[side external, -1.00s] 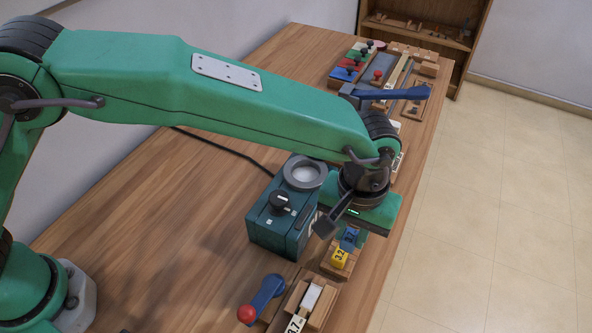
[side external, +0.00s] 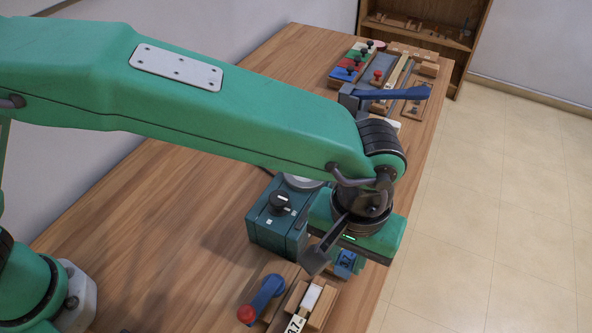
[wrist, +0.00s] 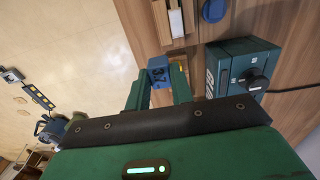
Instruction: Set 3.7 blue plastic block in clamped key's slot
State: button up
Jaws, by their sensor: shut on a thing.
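The blue block (side external: 346,263), marked with a number, is between the jaws of my gripper (side external: 345,266). In the wrist view the block (wrist: 158,73) shows between the two green fingers of my gripper (wrist: 158,88). A wooden key piece (side external: 312,298) with a white strip and a 3.7 tag (side external: 295,325) lies in front of the block, apart from it. Beside it is a clamp with a blue lever (side external: 264,298) and a red knob (side external: 247,314). The key shows in the wrist view (wrist: 176,22). I cannot make out the slot itself.
A teal box (side external: 277,222) with a black knob stands just left of my gripper. A blue-handled lever (side external: 392,94) and coloured blocks (side external: 345,73) are farther back. The table's right edge is close.

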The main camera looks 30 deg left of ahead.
jog(key=shift+a, duration=0.1)
jog(key=shift+s+a+f, duration=0.15)
jog(key=shift+s+a, duration=0.65)
jog(key=shift+a, duration=0.1)
jog(key=shift+s+a+f, duration=0.1)
jog(key=shift+s+a, duration=0.7)
jog(key=shift+a, duration=0.05)
jog(key=shift+f, duration=0.2)
jog(key=shift+f, duration=2.3)
jog(key=shift+f, duration=1.1)
dwell(1.0)
dwell(0.3)
jog(key=o, duration=1.4)
jog(key=shift+o, duration=0.2)
jog(key=shift+r, duration=0.15)
